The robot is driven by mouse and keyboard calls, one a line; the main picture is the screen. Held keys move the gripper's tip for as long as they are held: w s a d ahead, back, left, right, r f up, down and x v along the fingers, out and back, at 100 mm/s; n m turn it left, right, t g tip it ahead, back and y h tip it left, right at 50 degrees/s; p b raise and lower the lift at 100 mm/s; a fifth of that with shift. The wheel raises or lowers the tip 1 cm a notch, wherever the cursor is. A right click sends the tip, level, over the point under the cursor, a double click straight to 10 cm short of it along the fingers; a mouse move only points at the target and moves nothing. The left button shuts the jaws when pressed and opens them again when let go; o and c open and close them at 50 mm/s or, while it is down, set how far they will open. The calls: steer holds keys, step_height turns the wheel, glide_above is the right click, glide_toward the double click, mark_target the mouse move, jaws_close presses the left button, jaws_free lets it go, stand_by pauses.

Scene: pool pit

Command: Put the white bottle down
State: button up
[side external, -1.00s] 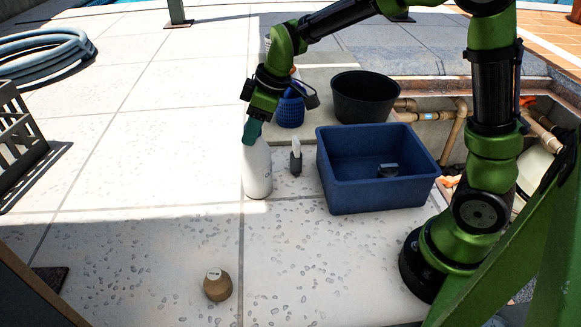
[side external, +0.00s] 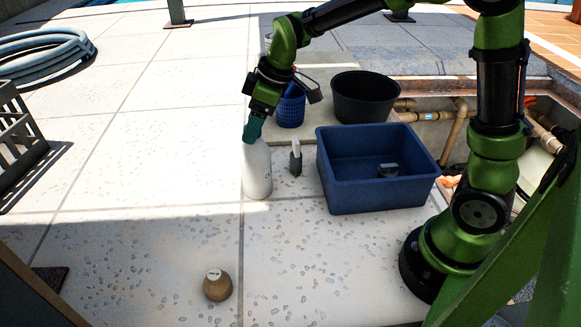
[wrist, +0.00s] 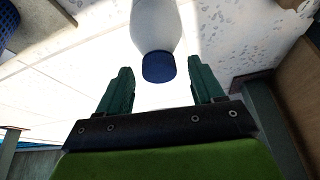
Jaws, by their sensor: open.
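The white bottle (side external: 257,170) stands upright on the paving, left of the blue bin. My gripper (side external: 252,131) is just above its top, fingers pointing down. In the wrist view, the bottle (wrist: 154,25) has a dark blue cap (wrist: 158,68). The green fingers of my gripper (wrist: 158,88) are spread apart, with a gap on both sides of the cap. The side view hides the cap behind the fingers.
Right of the bottle are a small grey object with a white top (side external: 296,160) and a blue bin (side external: 350,200) holding a small dark item. Behind stand a blue basket (side external: 291,110) and a black tub (side external: 364,97).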

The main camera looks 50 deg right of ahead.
steer(key=v, duration=1)
steer(key=s+f+m+t, duration=0.2)
steer(key=s+m, duration=0.9)
steer(key=s, duration=0.6)
steer(key=shift+d+t+h, duration=0.3)
steer(key=shift+d+t, duration=0.15)
steer(key=shift+t, duration=0.35)
